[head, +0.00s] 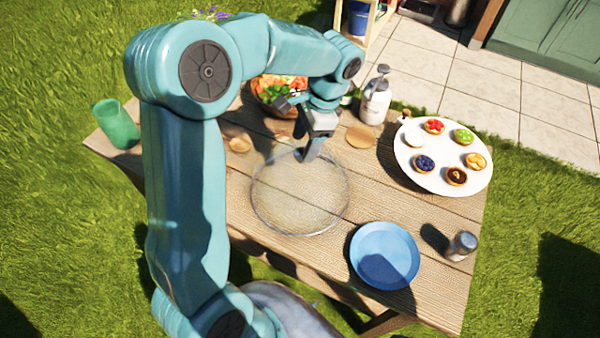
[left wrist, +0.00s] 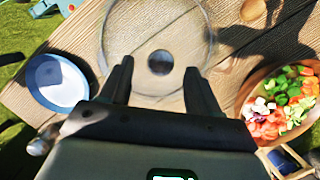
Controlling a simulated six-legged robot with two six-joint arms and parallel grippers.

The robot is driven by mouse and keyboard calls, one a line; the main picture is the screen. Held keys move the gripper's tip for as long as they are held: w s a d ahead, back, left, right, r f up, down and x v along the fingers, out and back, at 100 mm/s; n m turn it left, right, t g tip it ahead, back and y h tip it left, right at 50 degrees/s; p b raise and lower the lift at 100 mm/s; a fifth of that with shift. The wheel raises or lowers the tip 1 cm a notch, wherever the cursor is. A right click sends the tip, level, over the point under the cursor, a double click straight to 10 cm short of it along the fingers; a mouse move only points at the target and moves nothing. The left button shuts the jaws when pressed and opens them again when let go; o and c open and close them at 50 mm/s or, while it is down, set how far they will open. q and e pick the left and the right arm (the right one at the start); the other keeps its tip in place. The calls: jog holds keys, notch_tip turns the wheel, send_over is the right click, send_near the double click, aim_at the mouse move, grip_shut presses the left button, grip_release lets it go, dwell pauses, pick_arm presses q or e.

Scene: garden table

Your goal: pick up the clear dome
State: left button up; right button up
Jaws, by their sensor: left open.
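The clear dome (head: 292,203) is see-through and stands on the wooden table in the middle of the head view. My left gripper (head: 306,155) is open and hangs over the dome's far side. In the left wrist view the dome (left wrist: 118,40) shows as a clear round outline beyond the fingers. A dark round spot, perhaps its knob, lies between the fingertips of my left gripper (left wrist: 160,75). I cannot tell whether the fingers touch it. My right gripper is not in view.
A white platter (head: 412,168) with several tarts is at the right. A blue plate (head: 375,250) and a shaker (head: 461,245) are near the front right. A green cup (head: 117,125) is at the left.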

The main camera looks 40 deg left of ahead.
aim_at(303, 150)
pick_arm(q)
notch_tip(303, 150, down, 3)
jog(key=shift+r, duration=0.15)
jog(key=shift+s+a+f, duration=0.15)
jog(key=shift+a+f, duration=0.05)
jog(key=shift+f, duration=0.2)
jog(key=shift+s+r, duration=0.1)
jog(key=shift+c, duration=0.8)
jog(key=shift+d, duration=0.1)
jog(key=c, duration=1)
jog(key=shift+r, duration=0.1)
